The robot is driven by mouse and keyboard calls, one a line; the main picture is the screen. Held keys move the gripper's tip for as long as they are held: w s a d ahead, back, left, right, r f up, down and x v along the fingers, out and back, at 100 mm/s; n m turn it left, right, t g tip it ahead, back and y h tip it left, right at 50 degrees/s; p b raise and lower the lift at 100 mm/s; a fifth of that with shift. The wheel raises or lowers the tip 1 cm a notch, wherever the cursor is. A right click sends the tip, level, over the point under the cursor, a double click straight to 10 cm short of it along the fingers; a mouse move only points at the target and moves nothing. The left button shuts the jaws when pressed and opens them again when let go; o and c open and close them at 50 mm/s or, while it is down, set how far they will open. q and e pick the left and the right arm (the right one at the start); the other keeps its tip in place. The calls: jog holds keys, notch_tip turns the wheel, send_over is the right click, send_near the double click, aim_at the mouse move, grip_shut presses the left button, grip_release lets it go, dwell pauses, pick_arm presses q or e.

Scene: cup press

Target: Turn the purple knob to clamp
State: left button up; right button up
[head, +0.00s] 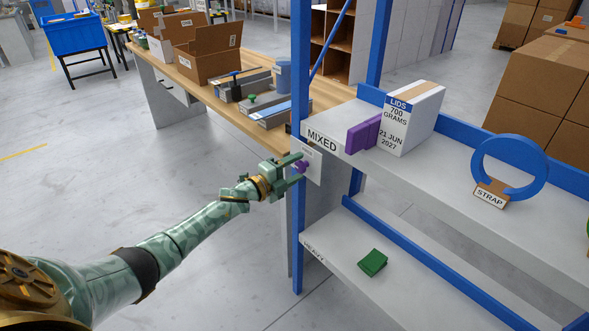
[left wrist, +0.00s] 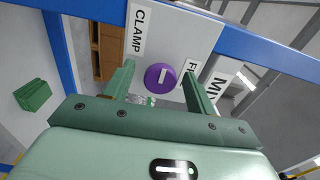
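The purple knob (head: 302,168) sits on a pale plate (head: 312,164) on the blue post at the end of the shelf. My left gripper (head: 294,169) is open, with one finger on each side of the knob. A gap shows between each finger and the knob. My right gripper is not in view.
The upper shelf (head: 430,172) carries a purple block (head: 363,136), a white LIDS box (head: 410,118) and a blue strap ring (head: 510,160). A green item (head: 373,262) lies on the lower shelf. A wooden workbench (head: 205,92) stands behind. The floor on the left is clear.

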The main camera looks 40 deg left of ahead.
pick_arm(q)
jog(key=p+v, duration=0.4)
jog(key=v, duration=1.2)
jog(key=shift+p, duration=0.3)
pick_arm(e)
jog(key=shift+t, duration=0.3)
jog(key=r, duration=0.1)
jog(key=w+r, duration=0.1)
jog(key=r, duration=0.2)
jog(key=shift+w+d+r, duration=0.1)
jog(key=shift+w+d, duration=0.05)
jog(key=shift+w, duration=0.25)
pick_arm(q)
jog(key=shift+s, duration=0.1)
